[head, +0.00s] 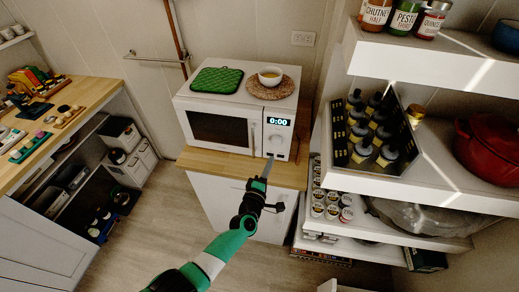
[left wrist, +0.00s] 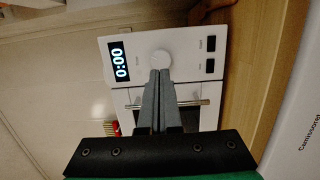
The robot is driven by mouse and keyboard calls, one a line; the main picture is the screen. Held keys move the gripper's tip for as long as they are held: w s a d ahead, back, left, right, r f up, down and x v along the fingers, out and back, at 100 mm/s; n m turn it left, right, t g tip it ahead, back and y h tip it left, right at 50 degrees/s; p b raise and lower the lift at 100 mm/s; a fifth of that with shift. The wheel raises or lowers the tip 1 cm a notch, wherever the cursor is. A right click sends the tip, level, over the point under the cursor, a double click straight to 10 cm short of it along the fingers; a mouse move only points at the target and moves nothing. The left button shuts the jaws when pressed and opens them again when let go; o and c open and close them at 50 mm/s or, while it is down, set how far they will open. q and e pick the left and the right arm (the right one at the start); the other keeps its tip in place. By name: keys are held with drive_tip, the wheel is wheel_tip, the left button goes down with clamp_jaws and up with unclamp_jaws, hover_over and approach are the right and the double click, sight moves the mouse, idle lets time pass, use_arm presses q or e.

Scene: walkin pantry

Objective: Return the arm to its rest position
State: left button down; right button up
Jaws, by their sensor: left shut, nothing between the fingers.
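My left arm reaches up from the bottom of the head view, and its left gripper (head: 268,163) is in front of the lower right part of the white microwave (head: 215,127). In the left wrist view the two grey fingers of the left gripper (left wrist: 160,75) are together with nothing between them. Their tips overlap the area just below the microwave's round dial (left wrist: 161,60). I cannot tell if they touch the panel. The display (head: 278,122) reads 0:00 and the microwave door looks closed. My right gripper is not in view.
A green pot holder (head: 217,80) and a bowl (head: 270,76) on a round woven mat (head: 284,90) lie on the microwave. White shelves (head: 440,180) with jars, bottles and a red pot (head: 487,150) stand close on the right. A wooden counter (head: 85,92) is at left. Open floor lies between.

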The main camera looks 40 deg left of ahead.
use_arm(q)
drive_tip(key=d, duration=0.5)
drive_tip(key=shift+s+f, duration=0.15)
drive_tip(key=shift+s, duration=0.2)
drive_tip(key=shift+a, duration=0.1)
